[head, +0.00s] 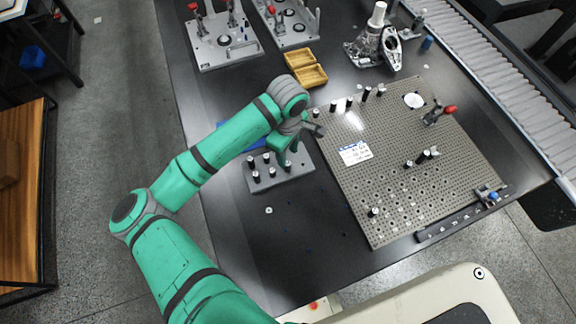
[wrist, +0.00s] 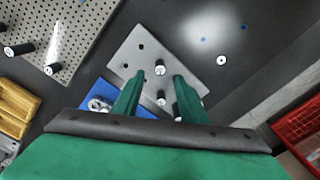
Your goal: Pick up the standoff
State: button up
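Several standoffs, short black cylinders with silver tops, stand upright in a grey holder block (head: 280,181) near the table's left edge in the head view. One standoff (head: 256,177) stands at the block's front left. My gripper (head: 287,159) is above the block's right part. In the wrist view my gripper (wrist: 157,82) is open, with two green fingers apart over the holder block (wrist: 132,50). One standoff (wrist: 160,67) shows just beyond the fingertips and another (wrist: 161,97) shows between the fingers. A further one is partly hidden by the right finger. I see nothing held.
A perforated plate (head: 400,205) with more standing cylinders and a white label (head: 355,153) lies to the right. A blue tray (head: 232,140) is behind my arm, and an open yellow case (head: 305,68) is farther back. The table in front of the block is mostly clear.

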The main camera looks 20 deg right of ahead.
aim_at(288, 163)
jog(key=shift+s+f, duration=0.1)
jog(key=shift+f, duration=3.85)
jog(key=shift+c, duration=0.4)
grip_shut()
